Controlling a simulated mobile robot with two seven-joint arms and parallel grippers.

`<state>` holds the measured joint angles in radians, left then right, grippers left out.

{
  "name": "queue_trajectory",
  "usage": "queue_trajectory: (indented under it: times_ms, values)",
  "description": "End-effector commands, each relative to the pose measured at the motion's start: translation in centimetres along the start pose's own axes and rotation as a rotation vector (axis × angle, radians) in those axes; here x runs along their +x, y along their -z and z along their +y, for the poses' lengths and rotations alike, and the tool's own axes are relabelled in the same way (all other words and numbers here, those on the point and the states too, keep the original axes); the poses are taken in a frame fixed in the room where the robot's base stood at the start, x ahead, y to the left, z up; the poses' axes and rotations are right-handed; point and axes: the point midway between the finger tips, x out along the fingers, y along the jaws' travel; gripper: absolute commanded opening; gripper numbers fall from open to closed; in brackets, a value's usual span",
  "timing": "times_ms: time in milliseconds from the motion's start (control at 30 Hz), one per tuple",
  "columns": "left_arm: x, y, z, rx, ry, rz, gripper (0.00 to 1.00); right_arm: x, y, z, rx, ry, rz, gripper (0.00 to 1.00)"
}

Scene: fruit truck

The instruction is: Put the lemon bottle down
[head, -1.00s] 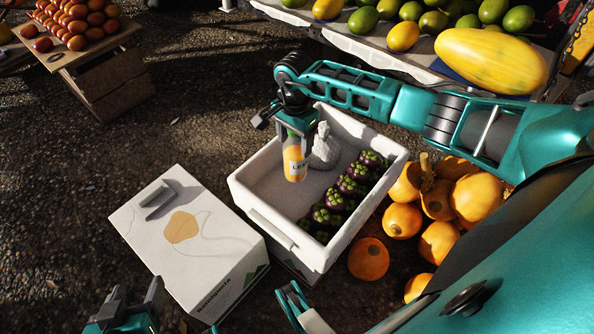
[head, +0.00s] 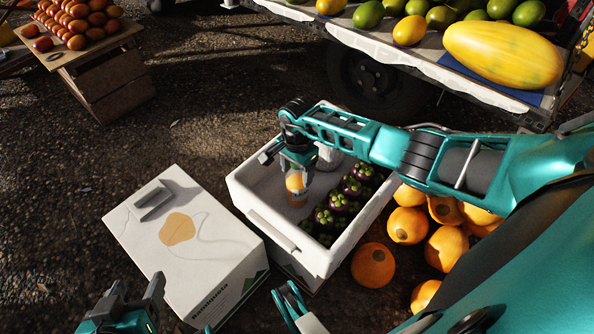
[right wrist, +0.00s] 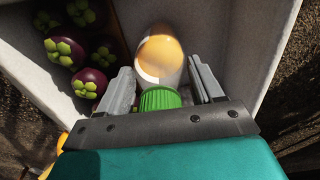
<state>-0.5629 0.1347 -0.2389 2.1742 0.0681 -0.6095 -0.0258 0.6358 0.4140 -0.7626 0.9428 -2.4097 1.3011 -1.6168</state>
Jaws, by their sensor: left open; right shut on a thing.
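The lemon bottle (head: 296,184), with a yellow-orange label and a green cap, is upright in the white foam crate (head: 268,232). My right gripper (head: 297,166) reaches down from above and is shut around the bottle's upper part. In the right wrist view the bottle (right wrist: 160,55) sits between the two grey fingers (right wrist: 163,85), with its green cap nearest the palm. I cannot tell whether its base touches the crate floor. My left gripper (head: 135,298) is open and empty at the bottom left.
Purple mangosteens (head: 338,203) fill the crate's right side, and a pale grey object (head: 328,155) stands behind the bottle. A closed white box (head: 185,240) stands left of the crate. Orange round fruits (head: 373,265) lie to its right. The fruit truck (head: 400,50) is behind.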

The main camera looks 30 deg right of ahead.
Motion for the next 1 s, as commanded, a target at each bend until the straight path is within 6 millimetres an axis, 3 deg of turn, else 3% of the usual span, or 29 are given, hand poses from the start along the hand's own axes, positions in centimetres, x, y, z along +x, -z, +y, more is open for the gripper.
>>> queue_trajectory:
  times_ms: [167,200,400,467,767,1000]
  values:
    - [0.0,0.1,0.0,0.000,0.000,0.002,0.64,0.1,0.0,-0.1,0.000,0.001,0.000,0.01]
    - [0.0,0.1,0.0,0.000,0.000,0.002,0.64,0.2,0.0,0.0,0.000,0.000,0.000,0.68]
    - [0.0,0.1,0.0,0.000,0.000,0.002,0.64,0.2,0.0,0.0,0.000,0.000,0.000,0.87]
    - [0.0,0.0,0.0,0.000,0.000,0.002,0.64,0.2,0.0,0.0,0.000,0.000,0.000,0.91]
    - [-0.1,-0.3,0.0,-0.002,0.000,-0.005,0.64,-0.1,0.0,0.0,0.000,0.000,0.000,0.91]
    - [-1.2,1.0,-0.1,-0.004,0.008,-0.001,0.64,-4.6,0.1,-0.1,-0.001,0.003,0.003,0.91]
